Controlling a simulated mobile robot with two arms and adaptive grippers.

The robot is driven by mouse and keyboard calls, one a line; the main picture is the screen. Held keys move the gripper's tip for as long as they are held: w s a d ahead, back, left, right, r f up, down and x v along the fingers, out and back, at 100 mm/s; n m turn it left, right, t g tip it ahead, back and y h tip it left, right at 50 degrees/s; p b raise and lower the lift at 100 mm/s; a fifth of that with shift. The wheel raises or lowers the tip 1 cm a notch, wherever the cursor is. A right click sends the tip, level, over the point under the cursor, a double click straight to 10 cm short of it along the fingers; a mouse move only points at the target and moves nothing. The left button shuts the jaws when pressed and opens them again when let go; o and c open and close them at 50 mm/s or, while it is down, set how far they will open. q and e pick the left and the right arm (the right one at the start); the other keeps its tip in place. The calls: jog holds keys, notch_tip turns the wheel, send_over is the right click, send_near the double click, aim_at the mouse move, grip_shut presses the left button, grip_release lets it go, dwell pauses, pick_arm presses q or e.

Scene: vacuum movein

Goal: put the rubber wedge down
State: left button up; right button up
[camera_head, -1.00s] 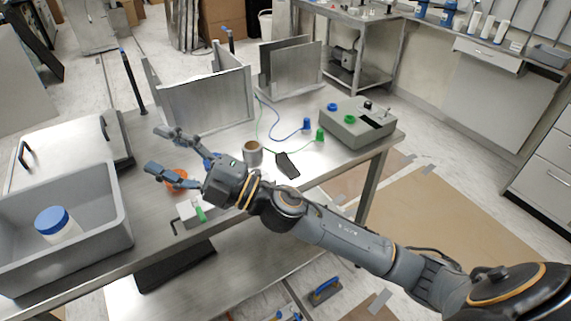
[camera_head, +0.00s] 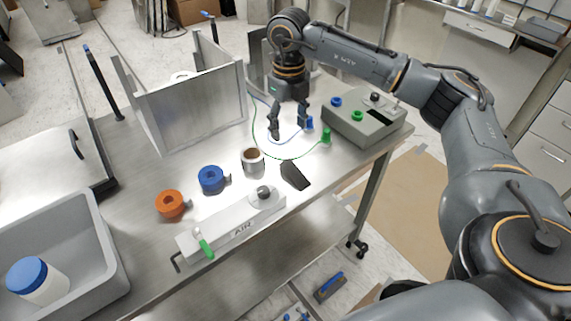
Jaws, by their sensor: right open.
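The black rubber wedge (camera_head: 295,176) lies flat on the steel table (camera_head: 222,262), to the right of a small metal cup. My right gripper (camera_head: 290,131) points down behind the wedge, with its two fingers spread and nothing between them. It is apart from the wedge, close to the blue and green cables. Whether its fingertips touch the table, I cannot tell. My left gripper is not in view.
A grey control box (camera_head: 364,122) stands right of the gripper. The metal cup (camera_head: 252,161), a blue ring (camera_head: 211,178), an orange ring (camera_head: 170,204) and a white AIR manifold (camera_head: 232,222) stand left of the wedge. A metal chamber (camera_head: 195,105) is behind.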

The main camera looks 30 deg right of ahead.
send_over(288, 165)
jog(key=f, duration=0.5)
jog(key=shift+s+d+p, duration=0.1)
jog(key=shift+s+p, duration=0.25)
jog(key=shift+p, duration=0.05)
jog(key=shift+w+f, duration=0.3)
jog(key=shift+f, duration=0.65)
notch_tip(288, 165, down, 2)
jog(key=shift+f+p, duration=0.1)
jog(key=shift+p, duration=0.65)
notch_tip(288, 165, down, 2)
jog(key=shift+w+f+p, duration=0.1)
jog(key=shift+f+p, duration=0.15)
jog(key=shift+p, duration=0.05)
jog(key=shift+f, duration=0.35)
jog(key=c, duration=1.2)
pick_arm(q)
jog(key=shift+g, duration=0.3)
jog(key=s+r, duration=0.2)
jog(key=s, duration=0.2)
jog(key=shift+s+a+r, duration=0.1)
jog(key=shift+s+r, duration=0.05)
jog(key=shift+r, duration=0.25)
pick_arm(e)
grip_shut()
